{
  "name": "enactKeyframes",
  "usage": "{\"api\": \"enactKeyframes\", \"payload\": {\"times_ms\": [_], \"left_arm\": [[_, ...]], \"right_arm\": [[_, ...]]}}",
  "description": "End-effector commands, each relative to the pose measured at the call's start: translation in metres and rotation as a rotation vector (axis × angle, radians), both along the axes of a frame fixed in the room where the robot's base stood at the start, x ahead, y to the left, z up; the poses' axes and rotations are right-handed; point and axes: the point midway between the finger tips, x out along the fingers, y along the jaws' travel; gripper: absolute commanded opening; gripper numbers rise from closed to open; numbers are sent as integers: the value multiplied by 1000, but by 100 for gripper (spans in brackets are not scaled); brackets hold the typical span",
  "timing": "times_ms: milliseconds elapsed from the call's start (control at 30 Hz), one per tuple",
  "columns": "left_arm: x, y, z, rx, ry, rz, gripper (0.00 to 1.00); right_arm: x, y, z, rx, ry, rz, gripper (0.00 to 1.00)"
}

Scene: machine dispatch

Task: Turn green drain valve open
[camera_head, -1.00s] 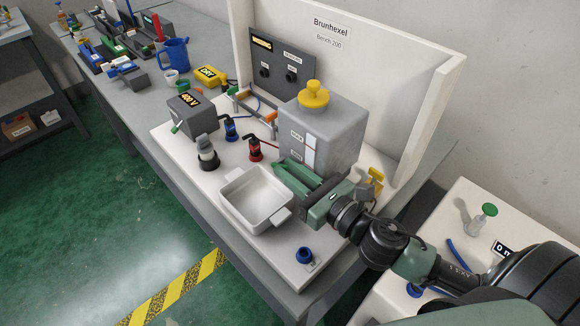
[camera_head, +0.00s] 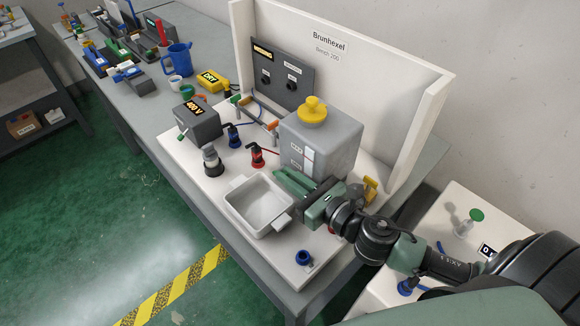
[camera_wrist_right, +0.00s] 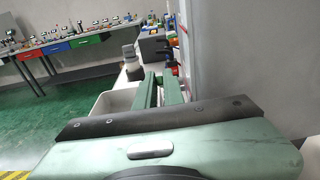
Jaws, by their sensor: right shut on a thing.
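The grey tank (camera_head: 318,140) with a yellow knob on top (camera_head: 313,108) stands upright on the white bench board. My right gripper (camera_head: 284,178) is at the tank's lower front, beside the white drain tray (camera_head: 236,212) and partly over its edge. Its green fingers hide the green drain valve, which I cannot make out separately. The gripper is shut on it. In the right wrist view the two fingers (camera_wrist_right: 160,76) reach forward alongside the tank wall (camera_wrist_right: 225,70). The valve's angle is hidden. My left gripper is not in view.
Red (camera_head: 257,155) and blue (camera_head: 234,136) fittings and a black-and-white fitting (camera_head: 212,160) stand left of the tank. A 400 V box (camera_head: 201,122) is behind them. A blue ring (camera_head: 303,257) sits at the board's front corner. A tall back panel (camera_head: 400,75) bounds the rear.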

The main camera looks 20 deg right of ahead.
Motion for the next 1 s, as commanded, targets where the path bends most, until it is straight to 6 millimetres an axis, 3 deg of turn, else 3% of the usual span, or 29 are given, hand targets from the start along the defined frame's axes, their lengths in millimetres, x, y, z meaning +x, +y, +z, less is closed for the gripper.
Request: {"api": "enactKeyframes", "payload": {"times_ms": [67, 400, 433, 467, 833, 1000], "left_arm": [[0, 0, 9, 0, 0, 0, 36], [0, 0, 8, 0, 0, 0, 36], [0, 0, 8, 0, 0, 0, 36], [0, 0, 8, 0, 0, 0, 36], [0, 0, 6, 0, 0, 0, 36], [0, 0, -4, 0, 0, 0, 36]], "right_arm": [[0, 0, 5, -4, 8, 1, 0], [0, 0, 1, -6, 12, 0, 0], [0, 0, 1, -6, 12, 0, 15], [0, 0, 1, -6, 12, 0, 18], [-3, -1, 0, -7, 12, 0, 18], [-21, -7, -1, -8, 15, 1, 18]]}}
